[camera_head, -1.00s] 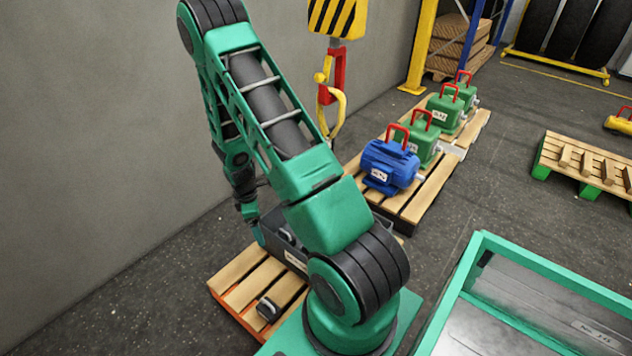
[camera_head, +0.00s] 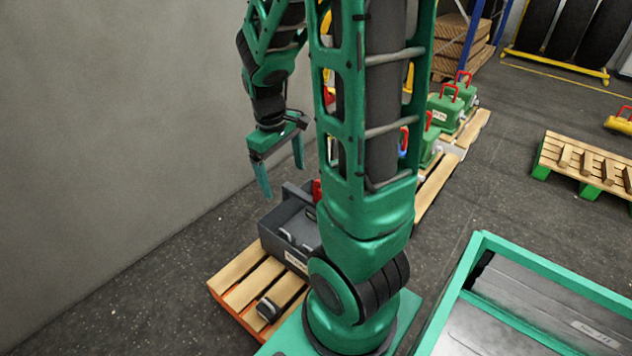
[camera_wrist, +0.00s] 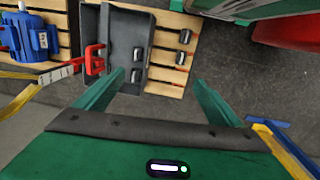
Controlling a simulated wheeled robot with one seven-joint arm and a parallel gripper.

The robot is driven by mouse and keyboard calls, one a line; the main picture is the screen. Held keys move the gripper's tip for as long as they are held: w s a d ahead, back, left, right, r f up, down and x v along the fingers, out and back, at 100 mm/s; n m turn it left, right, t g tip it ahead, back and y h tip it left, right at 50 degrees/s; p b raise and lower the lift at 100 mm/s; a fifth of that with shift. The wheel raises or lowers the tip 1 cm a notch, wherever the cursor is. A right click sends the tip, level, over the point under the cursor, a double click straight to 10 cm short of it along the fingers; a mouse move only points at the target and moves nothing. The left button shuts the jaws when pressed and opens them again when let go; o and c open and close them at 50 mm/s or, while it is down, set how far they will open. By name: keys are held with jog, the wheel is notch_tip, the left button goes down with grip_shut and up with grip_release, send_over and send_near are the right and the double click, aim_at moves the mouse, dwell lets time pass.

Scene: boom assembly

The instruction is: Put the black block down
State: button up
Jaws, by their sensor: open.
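My gripper (camera_head: 283,183) is open and empty, high above the grey bin (camera_head: 274,246). Its fingers also show wide apart in the wrist view (camera_wrist: 160,78). The bin stands on a wooden pallet (camera_head: 236,272). Two small black blocks lie apart inside the bin, one nearer the red hook (camera_wrist: 138,54) and one below it (camera_wrist: 136,76) in the wrist view. Two similar black blocks lie on the pallet outside the bin, an upper one (camera_wrist: 184,37) and a lower one (camera_wrist: 180,58). I cannot tell which one the task means.
A red hook part (camera_wrist: 94,60) hangs close to the bin's edge in the wrist view. A blue motor (camera_wrist: 28,38) is farther left. A grey wall (camera_head: 120,120) stands left of my arm. A green-rimmed tray (camera_head: 560,277) is at the right.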

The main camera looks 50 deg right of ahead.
jog(key=s+a+r+m, duration=0.2)
jog(key=s+r+m, duration=0.1)
jog(key=s, duration=0.4)
jog(key=s+a+r+m+y, duration=0.1)
jog(key=s+a+r+m, duration=0.1)
jog(key=s+r, duration=0.3)
jog(key=s+m, duration=0.1)
jog(key=s, duration=0.2)
jog(key=shift+s+a+r+m, duration=0.2)
jog(key=shift+s+a+m, duration=0.05)
jog(key=shift+a+m, duration=0.1)
